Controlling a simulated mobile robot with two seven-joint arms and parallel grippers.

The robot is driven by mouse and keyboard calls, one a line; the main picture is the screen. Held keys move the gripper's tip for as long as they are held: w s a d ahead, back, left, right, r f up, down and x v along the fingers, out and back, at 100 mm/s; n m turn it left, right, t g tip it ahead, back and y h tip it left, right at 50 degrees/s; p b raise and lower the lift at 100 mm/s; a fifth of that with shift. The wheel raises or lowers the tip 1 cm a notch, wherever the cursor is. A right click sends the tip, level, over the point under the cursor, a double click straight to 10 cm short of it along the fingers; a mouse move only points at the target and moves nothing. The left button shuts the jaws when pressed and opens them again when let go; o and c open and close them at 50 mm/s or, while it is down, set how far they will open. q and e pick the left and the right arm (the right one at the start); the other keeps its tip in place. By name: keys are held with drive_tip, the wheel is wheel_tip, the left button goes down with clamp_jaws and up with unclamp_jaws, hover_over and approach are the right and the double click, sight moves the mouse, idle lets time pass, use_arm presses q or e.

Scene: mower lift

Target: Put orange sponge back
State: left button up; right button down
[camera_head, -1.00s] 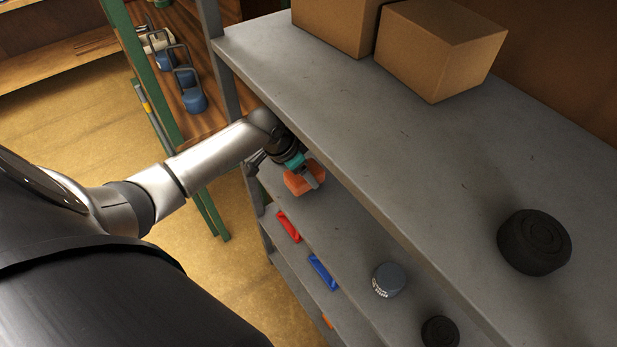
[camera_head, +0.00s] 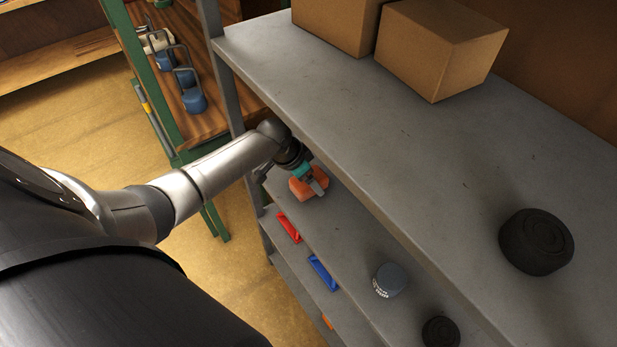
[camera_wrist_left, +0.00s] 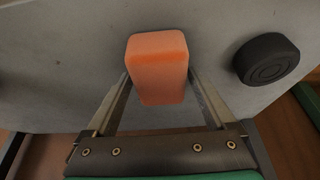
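The orange sponge (camera_head: 300,190) is at the left end of the shelf below the top board. In the left wrist view the sponge (camera_wrist_left: 158,62) sits between the two fingers, which meet its sides. My left gripper (camera_head: 313,184) reaches in under the top board and is shut on the sponge. Whether the sponge's underside touches the shelf is hard to tell. My right gripper is in neither view.
Red (camera_head: 289,228) and blue (camera_head: 322,273) items lie lower down. A grey round container (camera_head: 390,280) and another black part (camera_head: 440,332) stand farther right.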

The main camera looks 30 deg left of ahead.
use_arm(q)
drive_tip(key=shift+o, duration=0.6)
drive_tip(key=shift+s+a+r, duration=0.1)
drive_tip(key=shift+s+r, duration=0.1)
drive_tip(key=shift+r, duration=0.35)
drive_tip(key=shift+p+v, duration=0.5)
drive_tip(key=shift+v, duration=0.65)
drive_tip(key=s+a, duration=0.4)
drive_tip(key=s, duration=0.7)
drive_tip(key=shift+a+f, duration=0.15)
drive_tip(key=shift+a, duration=0.05)
